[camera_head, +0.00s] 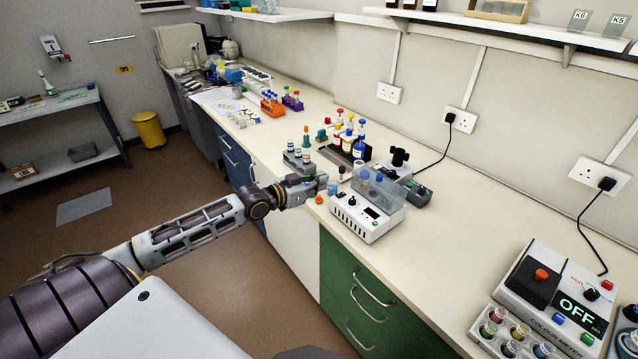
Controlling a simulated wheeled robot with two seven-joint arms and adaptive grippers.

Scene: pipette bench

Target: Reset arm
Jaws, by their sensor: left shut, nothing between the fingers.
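My left arm reaches in from the left, and my left gripper (322,183) is over the near edge of the bench (440,235). The gripper is shut, with nothing seen between its fingers. It is just left of a white device with a clear lid (366,212). A small grey rack with vials (299,160) stands right behind the gripper. I cannot tell whether the gripper touches anything. My right gripper is not in view.
Bottles with coloured caps (351,140) stand behind the white device. An orange rack (271,105) is farther back. A colorimeter showing OFF (555,295) and a vial rack (505,335) are at the front right. The bench between is clear. A yellow bin (148,131) stands on the floor.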

